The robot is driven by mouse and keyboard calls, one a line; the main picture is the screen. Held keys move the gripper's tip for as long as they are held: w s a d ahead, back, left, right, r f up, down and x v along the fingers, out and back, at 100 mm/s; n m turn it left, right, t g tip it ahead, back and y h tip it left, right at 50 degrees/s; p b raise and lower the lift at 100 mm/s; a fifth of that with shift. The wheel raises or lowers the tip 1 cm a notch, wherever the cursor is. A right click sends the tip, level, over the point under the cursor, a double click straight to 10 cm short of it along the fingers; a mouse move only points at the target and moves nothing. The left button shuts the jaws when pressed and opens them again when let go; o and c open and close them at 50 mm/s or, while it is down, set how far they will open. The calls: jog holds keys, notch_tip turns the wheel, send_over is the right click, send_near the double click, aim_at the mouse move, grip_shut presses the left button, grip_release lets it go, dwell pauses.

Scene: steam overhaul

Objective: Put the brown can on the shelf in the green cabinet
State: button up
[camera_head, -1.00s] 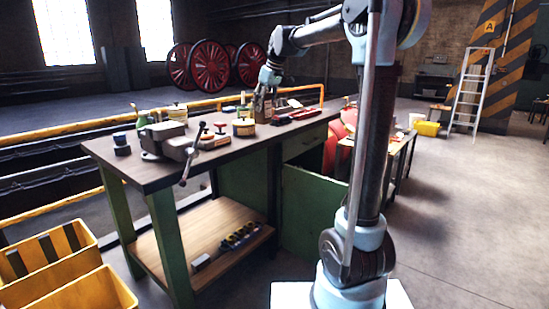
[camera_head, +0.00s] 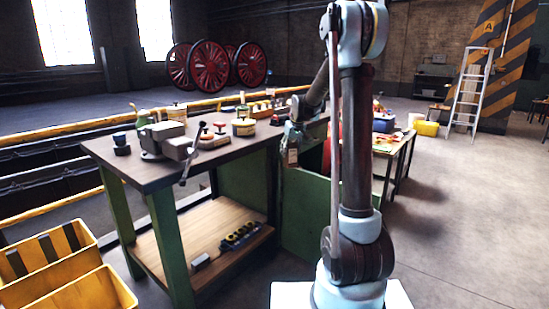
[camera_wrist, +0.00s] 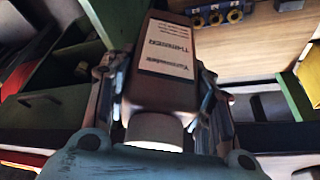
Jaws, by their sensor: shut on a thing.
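My gripper (camera_head: 293,138) is shut on the brown can (camera_head: 290,157) and holds it in the air in front of the workbench's right end. In the wrist view the can (camera_wrist: 160,95) sits between both fingers of my gripper (camera_wrist: 165,100), its pale cap toward the palm and a white label on its side. The green cabinet (camera_head: 245,180) is under the bench top. Its green door (camera_head: 310,215) stands open below and beside the can. The head view does not show the cabinet's inside shelf clearly.
The bench top (camera_head: 140,170) carries a grey vise (camera_head: 168,140) and several small cans. A low wooden shelf (camera_head: 190,240) holds a dark rack (camera_head: 240,236). Yellow bins (camera_head: 85,290) stand at front left. Another table (camera_head: 395,150) stands behind my arm. The floor at right is clear.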

jog(key=s+d+f+m+h, duration=0.1)
jog(key=d+f+m, duration=0.1)
jog(key=d+f, duration=0.55)
jog(key=s+d+f+m+h, duration=0.1)
jog(key=s+d+f+m, duration=0.3)
jog(key=f, duration=0.6)
jog(key=s+f+n, duration=0.1)
jog(key=s+f, duration=0.3)
jog(key=f, duration=0.3)
jog(key=shift+d+f+t, duration=0.2)
jog(key=shift+d+t, duration=0.05)
jog(key=shift+t, duration=0.05)
